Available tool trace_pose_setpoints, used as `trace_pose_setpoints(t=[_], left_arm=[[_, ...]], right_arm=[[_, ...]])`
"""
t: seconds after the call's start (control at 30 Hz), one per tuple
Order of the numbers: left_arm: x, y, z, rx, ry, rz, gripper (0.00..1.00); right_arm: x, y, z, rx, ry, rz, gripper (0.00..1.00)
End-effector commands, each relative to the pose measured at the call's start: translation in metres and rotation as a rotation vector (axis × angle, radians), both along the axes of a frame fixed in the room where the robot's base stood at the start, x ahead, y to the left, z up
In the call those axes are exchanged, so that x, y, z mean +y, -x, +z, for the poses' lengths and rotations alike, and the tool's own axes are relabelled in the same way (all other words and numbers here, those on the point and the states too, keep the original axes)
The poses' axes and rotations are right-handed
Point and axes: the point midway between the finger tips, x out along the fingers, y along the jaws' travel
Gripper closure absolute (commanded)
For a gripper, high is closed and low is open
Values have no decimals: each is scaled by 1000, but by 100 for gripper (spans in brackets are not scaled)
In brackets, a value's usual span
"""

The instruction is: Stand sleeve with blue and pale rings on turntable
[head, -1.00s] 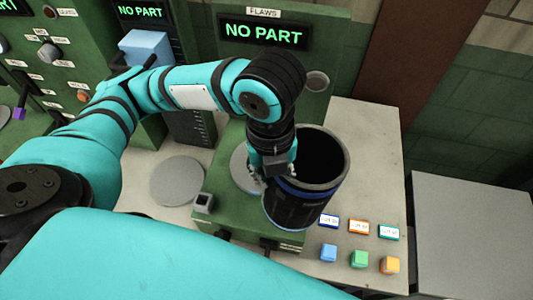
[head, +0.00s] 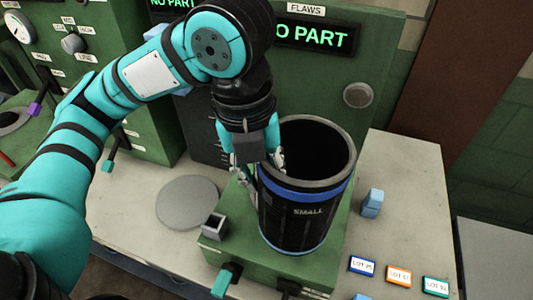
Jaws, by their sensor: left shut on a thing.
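The sleeve (head: 292,224) is a black open cylinder with a pale rim, a blue ring below it, a thin blue ring near the bottom and the word SMALL. It looks upright above the green fixture base (head: 225,243); I cannot tell whether its bottom touches. My left gripper (head: 262,163) is shut on the sleeve's left wall near the rim. The turntable on the fixture is hidden behind the sleeve and gripper. My right gripper is out of view.
A grey disc (head: 188,203) lies on the table to the left. A green panel (head: 350,70) reading NO PART stands behind. To the right are a blue block (head: 372,204) and lot tags (head: 398,276). A small square socket (head: 214,226) sits on the base.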

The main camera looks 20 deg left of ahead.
Motion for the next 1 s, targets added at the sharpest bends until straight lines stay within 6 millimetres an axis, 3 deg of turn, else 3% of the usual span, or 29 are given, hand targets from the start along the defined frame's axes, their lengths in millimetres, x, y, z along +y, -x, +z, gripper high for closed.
trace_pose_setpoints(t=[0.13, 0.3, 0.5, 0.73, 1.0], left_arm=[[13, -36, 0, 2, 2, 10, 100], [26, -75, -3, 1, 2, 8, 100], [35, -105, -7, -1, 2, 3, 100], [38, -113, -15, -1, 2, 1, 100], [38, -112, -44, -2, 1, -1, 100]], right_arm=[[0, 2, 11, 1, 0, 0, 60], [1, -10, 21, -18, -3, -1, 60], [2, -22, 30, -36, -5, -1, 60], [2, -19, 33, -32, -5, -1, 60], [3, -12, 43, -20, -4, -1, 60]])
